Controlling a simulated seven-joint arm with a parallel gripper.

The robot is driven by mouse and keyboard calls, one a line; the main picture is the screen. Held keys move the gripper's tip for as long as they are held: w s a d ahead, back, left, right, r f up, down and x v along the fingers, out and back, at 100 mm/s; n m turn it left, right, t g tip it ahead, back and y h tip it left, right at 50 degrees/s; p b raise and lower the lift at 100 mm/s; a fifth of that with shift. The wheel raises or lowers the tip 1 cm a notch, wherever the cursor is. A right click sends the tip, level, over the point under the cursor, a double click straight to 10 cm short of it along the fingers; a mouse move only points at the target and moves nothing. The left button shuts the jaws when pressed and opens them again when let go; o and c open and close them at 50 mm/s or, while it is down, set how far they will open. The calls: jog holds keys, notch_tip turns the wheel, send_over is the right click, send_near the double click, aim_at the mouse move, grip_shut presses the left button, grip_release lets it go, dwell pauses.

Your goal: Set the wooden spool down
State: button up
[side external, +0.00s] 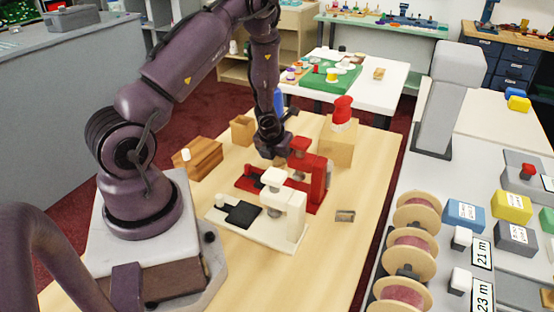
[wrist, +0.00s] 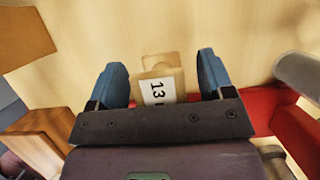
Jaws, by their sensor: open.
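In the wrist view, a pale wooden piece, which I take to be the wooden spool (wrist: 163,72), lies between my two blue fingers and carries a white label reading 13. My gripper (wrist: 161,66) is open, with a gap between each finger and the wood. The label's lower part is hidden by the gripper body. In the side view my gripper (side external: 272,157) is low over the table, behind the red press (side external: 312,178). The spool cannot be made out there. Whether it rests fully on the table is not clear.
A white press (side external: 290,215) stands in front of the red one. A brown wooden block (side external: 200,158) and a small wooden box (side external: 242,130) are left of my gripper. A wooden block (side external: 337,145) bears a red-topped item at right. Bare tabletop (side external: 355,260) lies front right.

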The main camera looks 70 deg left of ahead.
jog(key=c, duration=1.1)
jog(key=shift+r, duration=0.1)
